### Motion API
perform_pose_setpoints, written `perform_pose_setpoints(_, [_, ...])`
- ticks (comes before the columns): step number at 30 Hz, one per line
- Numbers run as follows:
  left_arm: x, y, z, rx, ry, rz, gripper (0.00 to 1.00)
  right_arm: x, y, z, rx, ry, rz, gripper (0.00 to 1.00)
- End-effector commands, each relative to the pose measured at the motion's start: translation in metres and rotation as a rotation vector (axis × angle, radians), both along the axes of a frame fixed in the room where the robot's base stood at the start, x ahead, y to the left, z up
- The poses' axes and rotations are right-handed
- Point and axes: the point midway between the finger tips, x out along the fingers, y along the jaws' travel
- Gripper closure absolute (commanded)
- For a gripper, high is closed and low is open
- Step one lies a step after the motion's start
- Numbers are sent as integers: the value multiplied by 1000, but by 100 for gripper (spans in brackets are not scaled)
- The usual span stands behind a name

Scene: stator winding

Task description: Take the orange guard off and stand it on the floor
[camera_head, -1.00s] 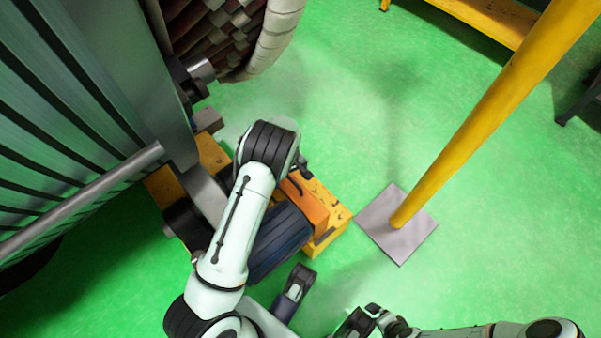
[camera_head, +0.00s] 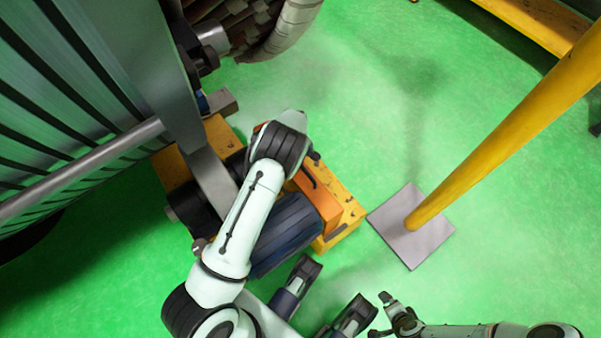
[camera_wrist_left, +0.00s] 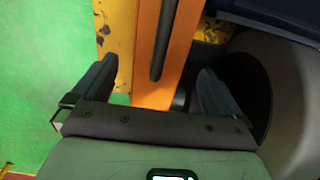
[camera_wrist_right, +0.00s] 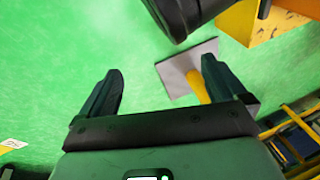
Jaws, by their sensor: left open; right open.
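The orange guard (camera_head: 322,205), with a dark handle bar, sits upright on the yellow base (camera_head: 344,222) beside a dark blue motor-like cylinder (camera_head: 285,238). My left gripper (camera_head: 313,157) is over the guard's back end; the wrist partly hides it. In the left wrist view the open fingers (camera_wrist_left: 155,82) lie on either side of the guard (camera_wrist_left: 150,88) and its dark handle (camera_wrist_left: 164,42). I cannot tell whether they touch it. My right gripper (camera_head: 385,314) is open and empty at the bottom of the head view; its fingers (camera_wrist_right: 160,85) have green floor behind them.
A yellow post (camera_head: 490,140) on a grey square plate (camera_head: 400,240) stands right of the yellow base. A large grey ribbed machine (camera_head: 75,90) fills the left. A yellow beam (camera_head: 535,25) is at the back right.

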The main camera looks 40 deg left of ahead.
Motion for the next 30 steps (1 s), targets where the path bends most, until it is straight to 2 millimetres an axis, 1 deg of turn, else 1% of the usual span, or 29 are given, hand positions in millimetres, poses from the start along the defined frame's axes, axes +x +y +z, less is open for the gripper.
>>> perform_pose_setpoints(1, [-1, 0, -12, 0, 4, -1, 0, -4, -1, -8, 0, 15, -2, 2])
perform_pose_setpoints(3, [-2, 1, -23, 1, 3, 1, 0, -13, -2, -16, 1, 45, -2, 2])
perform_pose_setpoints(6, [-2, 1, -36, 2, 3, 0, 0, -22, -4, -23, 2, 74, -5, 2])
perform_pose_setpoints(9, [-1, 1, -40, 1, 1, 0, 0, -25, -4, -25, 4, 87, -5, 2])
perform_pose_setpoints(14, [-1, 1, -39, 1, 0, -1, 0, -25, -4, -24, 4, 84, -6, 2])
perform_pose_setpoints(15, [-1, 1, -39, 1, 0, -1, 13, -25, -4, -24, 4, 84, -6, 2])
perform_pose_setpoints(17, [-1, 1, -39, 1, 0, -1, 33, -25, -4, -24, 4, 84, -5, 2])
perform_pose_setpoints(18, [-1, 1, -39, 1, 0, -1, 46, -25, -4, -24, 4, 84, -5, 2])
perform_pose_setpoints(19, [-1, 1, -39, 1, 0, -1, 55, -25, -4, -24, 4, 84, -5, 2])
perform_pose_setpoints(20, [-1, 1, -39, 1, 0, -1, 60, -25, -4, -24, 4, 83, -5, 2])
perform_pose_setpoints(30, [0, 1, -35, 2, -4, 0, 59, -23, -4, -22, 3, 80, -4, 2])
